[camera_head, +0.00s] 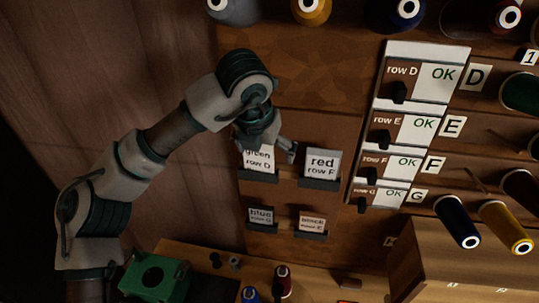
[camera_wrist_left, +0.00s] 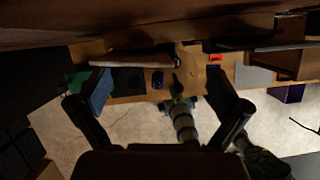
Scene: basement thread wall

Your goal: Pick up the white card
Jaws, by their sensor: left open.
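Several white cards stand in dark holders on the wooden wall in the head view. The "green row D" card (camera_head: 258,160) is at upper left, just below my left gripper (camera_head: 272,143), which partly covers it. The "red row F" card (camera_head: 322,163) is to its right. Below are the greyer "blue" card (camera_head: 261,215) and "black" card (camera_head: 312,222). In the left wrist view the fingers of my left gripper (camera_wrist_left: 160,100) are spread with nothing between them. A pale edge (camera_wrist_left: 130,61) lies beyond the left finger; I cannot tell if it is a card. My right gripper is not clear.
A panel (camera_head: 428,50) of "OK" row labels with black knobs is on the right. Thread spools (camera_head: 457,221) stick out along the top and right. A bench (camera_head: 205,255) below carries a green box (camera_head: 153,277) and small spools.

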